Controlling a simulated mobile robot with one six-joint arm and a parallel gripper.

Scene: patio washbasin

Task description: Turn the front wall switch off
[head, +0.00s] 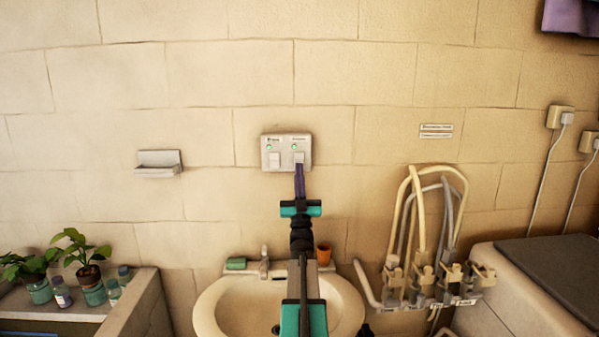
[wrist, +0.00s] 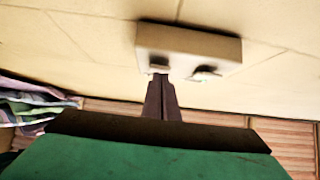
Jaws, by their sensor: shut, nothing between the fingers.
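The wall switch plate (head: 286,142) is a pale panel on the block wall above the basin. It has two rockers side by side, the left rocker (head: 274,160) and the right rocker (head: 299,157), each with a small green light above it. The labels are too small to read. My gripper (head: 299,167) is shut and empty, its tips just at the lower part of the right rocker. In the wrist view the plate (wrist: 190,42) lies straight ahead and the shut fingers (wrist: 161,80) reach its lower edge. I cannot tell whether they touch.
A washbasin (head: 212,310) with a tap (head: 264,262), a green soap block (head: 236,263) and an orange cup (head: 323,253) lies below. A soap shelf (head: 158,163) is left of the plate. Hoses (head: 420,215) hang to the right.

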